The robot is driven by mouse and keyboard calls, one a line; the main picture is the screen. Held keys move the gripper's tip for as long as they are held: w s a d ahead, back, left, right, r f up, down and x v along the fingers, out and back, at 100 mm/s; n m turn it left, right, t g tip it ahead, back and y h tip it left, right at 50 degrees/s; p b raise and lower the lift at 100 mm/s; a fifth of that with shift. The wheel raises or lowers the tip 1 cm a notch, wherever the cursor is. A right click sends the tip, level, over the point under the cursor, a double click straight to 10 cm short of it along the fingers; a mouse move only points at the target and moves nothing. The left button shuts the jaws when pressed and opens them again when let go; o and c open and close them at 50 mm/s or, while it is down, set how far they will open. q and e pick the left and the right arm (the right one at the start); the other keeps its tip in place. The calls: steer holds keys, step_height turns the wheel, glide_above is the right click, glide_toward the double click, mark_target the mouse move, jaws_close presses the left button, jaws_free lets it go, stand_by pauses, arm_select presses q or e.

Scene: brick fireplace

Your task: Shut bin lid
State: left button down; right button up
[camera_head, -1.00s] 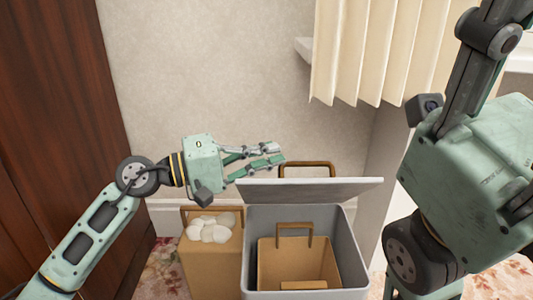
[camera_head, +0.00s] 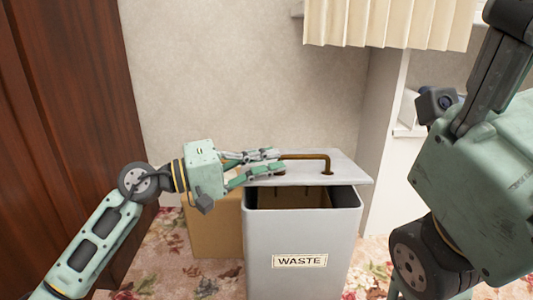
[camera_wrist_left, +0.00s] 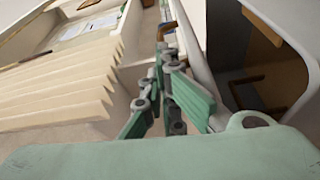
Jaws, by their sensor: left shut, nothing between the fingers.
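The grey waste bin (camera_head: 300,245) has a "WASTE" label on its front. Its lid (camera_head: 345,172) is tilted partway down over the back of the opening, with a gap at the front. A brown handle (camera_head: 325,160) stands on the lid's top face. My left gripper (camera_head: 281,161) is shut and empty, its fingertips at the lid's left part beside the handle; I cannot tell whether they touch it. The left wrist view shows the shut fingers (camera_wrist_left: 180,95) and the bin's open interior (camera_wrist_left: 255,90). My right gripper (camera_head: 480,165) is at the right; its fingertips are out of frame.
A dark wooden panel (camera_head: 60,100) is at the left, a pleated cream curtain (camera_head: 390,25) above right. Flowered floor (camera_head: 190,275) lies around the bin.

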arm_select(q)
steer(key=shift+s+f+m, duration=0.2)
steer(key=shift+f+m, duration=0.05)
steer(key=shift+f, duration=0.25)
steer(key=shift+s+f+m, duration=0.15)
steer(key=shift+f+m, duration=0.1)
steer(key=shift+f, duration=0.2)
